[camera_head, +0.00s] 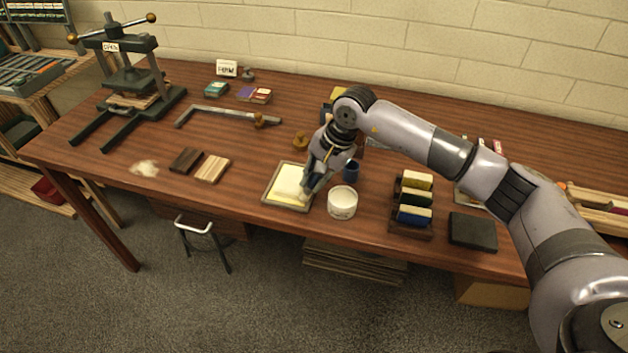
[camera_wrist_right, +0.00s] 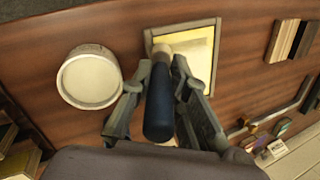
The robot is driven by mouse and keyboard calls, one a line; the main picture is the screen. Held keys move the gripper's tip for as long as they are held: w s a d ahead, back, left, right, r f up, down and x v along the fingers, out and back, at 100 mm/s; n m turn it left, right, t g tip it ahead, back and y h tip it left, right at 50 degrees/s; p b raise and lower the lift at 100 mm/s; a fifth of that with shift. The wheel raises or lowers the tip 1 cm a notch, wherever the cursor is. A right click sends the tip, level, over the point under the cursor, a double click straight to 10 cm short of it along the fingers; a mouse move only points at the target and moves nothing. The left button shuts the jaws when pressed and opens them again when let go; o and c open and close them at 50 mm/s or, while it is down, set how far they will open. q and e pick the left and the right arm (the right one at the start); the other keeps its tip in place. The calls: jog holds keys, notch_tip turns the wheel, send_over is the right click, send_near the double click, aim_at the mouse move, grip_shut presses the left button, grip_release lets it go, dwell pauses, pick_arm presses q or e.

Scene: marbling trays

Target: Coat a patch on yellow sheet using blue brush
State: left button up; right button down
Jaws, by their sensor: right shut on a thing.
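My right gripper (camera_head: 306,190) is low over the sheet's right side. In the wrist view its fingers (camera_wrist_right: 160,72) are shut around the blue brush (camera_wrist_right: 160,108). The brush's pale end is at the tray's near corner in that view; I cannot tell if it touches the sheet. My left gripper is not in view.
A white tub (camera_head: 342,203) with pale contents stands just right of the tray. Further right are a rack of brushes or blocks (camera_head: 413,205) and a dark slab (camera_head: 473,231). Wood blocks (camera_head: 212,168) lie left; a press (camera_head: 125,85) stands back left.

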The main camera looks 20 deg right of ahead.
jog(key=p+v, duration=0.1)
jog(key=v, duration=0.2)
jog(key=shift+w+a+r, duration=0.1)
jog(key=shift+w+a, duration=0.05)
jog(key=shift+w, duration=0.05)
jog(key=shift+w+a+r+p, duration=0.1)
jog(key=shift+a+r+p, duration=0.15)
jog(key=shift+r+p, duration=0.35)
jog(key=shift+r, duration=0.5)
jog(key=shift+d+r+p, duration=0.2)
jog(key=shift+r+p, duration=0.1)
jog(key=shift+r, duration=1)
jog(key=shift+a, duration=0.1)
jog(key=shift+f, duration=0.1)
